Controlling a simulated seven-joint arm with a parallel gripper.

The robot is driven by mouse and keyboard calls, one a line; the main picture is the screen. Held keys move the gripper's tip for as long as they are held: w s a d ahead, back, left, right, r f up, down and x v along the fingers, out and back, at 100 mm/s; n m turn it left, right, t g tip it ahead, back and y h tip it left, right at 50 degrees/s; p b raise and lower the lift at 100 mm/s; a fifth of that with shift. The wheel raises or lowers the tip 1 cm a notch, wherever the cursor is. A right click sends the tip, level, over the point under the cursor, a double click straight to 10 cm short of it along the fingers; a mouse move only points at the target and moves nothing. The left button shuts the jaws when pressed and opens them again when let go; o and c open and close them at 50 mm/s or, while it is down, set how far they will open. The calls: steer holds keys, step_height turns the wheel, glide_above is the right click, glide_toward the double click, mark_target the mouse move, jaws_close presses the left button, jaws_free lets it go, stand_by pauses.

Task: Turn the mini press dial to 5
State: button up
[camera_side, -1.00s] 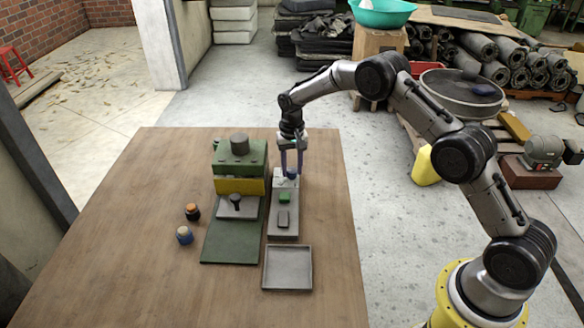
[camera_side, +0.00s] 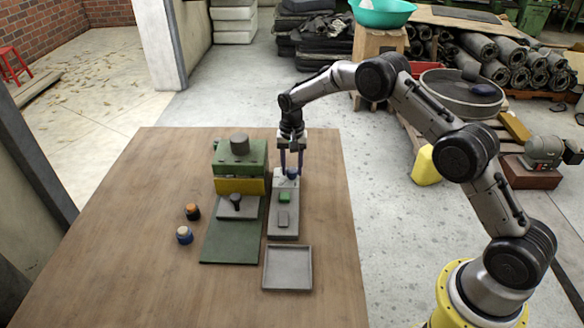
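The mini press (camera_side: 240,165) is a green and yellow machine on the wooden table, with a grey plate and a dark green base in front. To its right stands a grey control panel (camera_side: 284,232) with a green button (camera_side: 285,197) and a dark grey block below it. A small blue knob (camera_side: 292,173), apparently the dial, sits at the panel's far end. My gripper (camera_side: 291,175) points down over this knob, with its two fingers apart, one on each side. I cannot tell whether they touch the knob. Dial marks are too small to read.
An empty grey tray (camera_side: 288,287) lies in front of the panel. An orange-topped dark jar (camera_side: 192,212) and a blue jar (camera_side: 184,235) stand left of the press. The table's left and front parts (camera_side: 120,270) are clear.

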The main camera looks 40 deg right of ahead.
mark_target(292, 170)
steer(key=o, duration=0.4)
step_height(292, 170, up, 14)
steer(key=shift+f, duration=0.1)
stand_by(0.4)
